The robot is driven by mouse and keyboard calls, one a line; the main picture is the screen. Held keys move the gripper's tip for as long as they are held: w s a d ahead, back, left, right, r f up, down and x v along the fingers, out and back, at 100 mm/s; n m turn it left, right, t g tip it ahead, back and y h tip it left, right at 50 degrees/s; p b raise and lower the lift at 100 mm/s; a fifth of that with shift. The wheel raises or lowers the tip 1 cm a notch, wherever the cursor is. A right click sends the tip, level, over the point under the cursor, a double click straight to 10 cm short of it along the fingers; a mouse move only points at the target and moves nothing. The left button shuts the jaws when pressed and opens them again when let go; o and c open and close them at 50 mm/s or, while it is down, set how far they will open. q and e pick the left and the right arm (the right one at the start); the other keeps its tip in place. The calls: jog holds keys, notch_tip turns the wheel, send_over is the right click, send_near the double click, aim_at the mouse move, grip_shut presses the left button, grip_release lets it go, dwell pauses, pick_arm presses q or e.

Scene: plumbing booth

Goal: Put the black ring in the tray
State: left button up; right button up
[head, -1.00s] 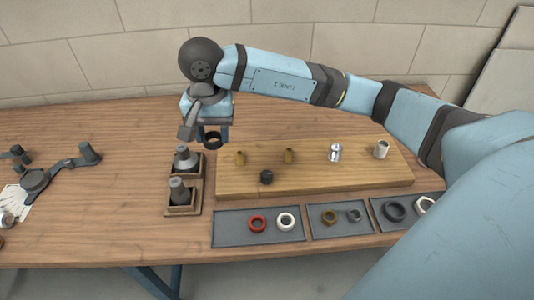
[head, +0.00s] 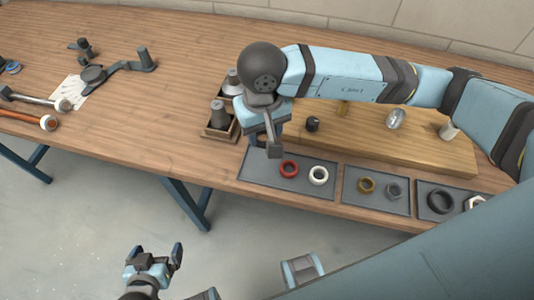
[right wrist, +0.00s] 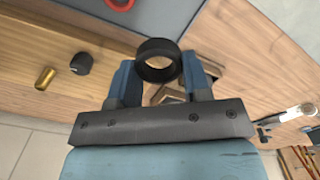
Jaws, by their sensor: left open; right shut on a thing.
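My right gripper (head: 264,132) is shut on the black ring (right wrist: 158,48), which sits between the fingertips in the right wrist view. In the head view the gripper hangs over the back left part of the left grey tray (head: 258,181), and the ring is hidden by the hand. That tray holds a red ring (head: 289,169) and a white ring (head: 318,175). In the right wrist view the tray (right wrist: 165,14) shows beyond the held ring. My left gripper (head: 155,252) is open and empty, low in front of the table.
A wooden board (head: 360,145) with small fittings lies behind. Wooden holders (head: 221,133) with grey fittings stand left of my right gripper.

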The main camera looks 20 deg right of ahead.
send_over(264, 164)
notch_tip(264, 164, down, 6)
jog(key=shift+r, duration=0.15)
notch_tip(264, 164, down, 5)
jog(key=shift+f, duration=0.1)
jog(key=shift+f, duration=0.25)
jog(key=o, duration=0.9)
jog(key=shift+r, duration=0.1)
